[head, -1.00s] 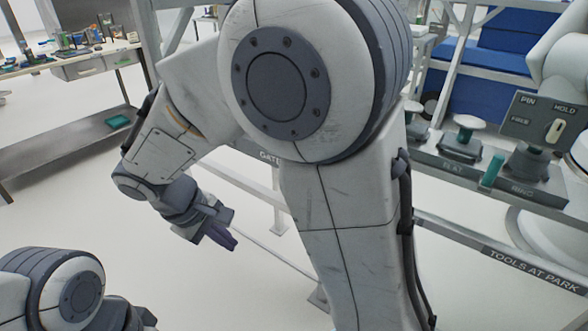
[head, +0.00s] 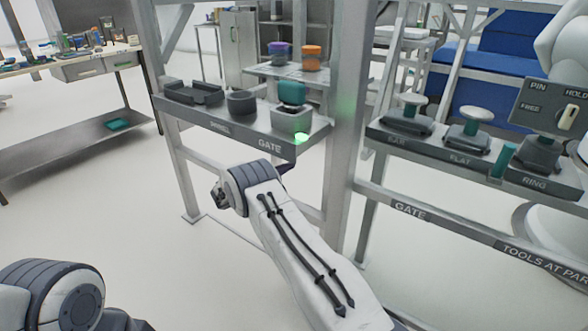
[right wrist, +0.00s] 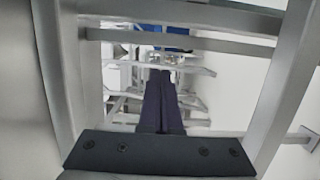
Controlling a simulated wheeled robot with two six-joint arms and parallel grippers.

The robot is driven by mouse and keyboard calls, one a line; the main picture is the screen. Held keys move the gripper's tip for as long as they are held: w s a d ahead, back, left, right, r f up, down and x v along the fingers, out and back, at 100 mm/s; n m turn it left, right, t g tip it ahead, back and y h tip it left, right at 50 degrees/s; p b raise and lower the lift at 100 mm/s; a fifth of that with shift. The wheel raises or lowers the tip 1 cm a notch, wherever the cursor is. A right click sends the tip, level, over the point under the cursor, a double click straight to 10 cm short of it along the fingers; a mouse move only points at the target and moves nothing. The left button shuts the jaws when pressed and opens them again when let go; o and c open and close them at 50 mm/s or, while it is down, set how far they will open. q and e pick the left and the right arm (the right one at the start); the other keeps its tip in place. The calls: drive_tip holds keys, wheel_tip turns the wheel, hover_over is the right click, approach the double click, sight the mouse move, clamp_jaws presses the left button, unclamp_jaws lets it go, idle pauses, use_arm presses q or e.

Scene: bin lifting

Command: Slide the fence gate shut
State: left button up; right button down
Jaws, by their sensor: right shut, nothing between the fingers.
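The fence is a frame of grey metal posts and rails, with a thick upright post (head: 345,130) in the middle of the head view. A lower rail (head: 410,211) to its right bears the word GATE; I cannot tell which part slides. My right gripper (head: 286,171) is mostly hidden behind its own wrist, just left of the post and below the shelf front. In the right wrist view its dark fingers (right wrist: 162,100) are together and empty, pointing through an opening between metal bars (right wrist: 285,85). My left gripper is out of view.
A shelf (head: 225,128) marked GATE holds dark holders and a teal-topped block with a green light (head: 301,136). A second shelf (head: 450,156) at right holds several knobbed tools beside a PIN/HOLD panel (head: 545,105). Open floor lies at left.

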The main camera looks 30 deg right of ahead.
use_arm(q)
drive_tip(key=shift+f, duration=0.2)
use_arm(e)
drive_tip(key=s+d, duration=0.2)
drive_tip(key=d, duration=0.7)
drive_tip(key=shift+s+d, duration=0.15)
drive_tip(key=shift+s, duration=0.15)
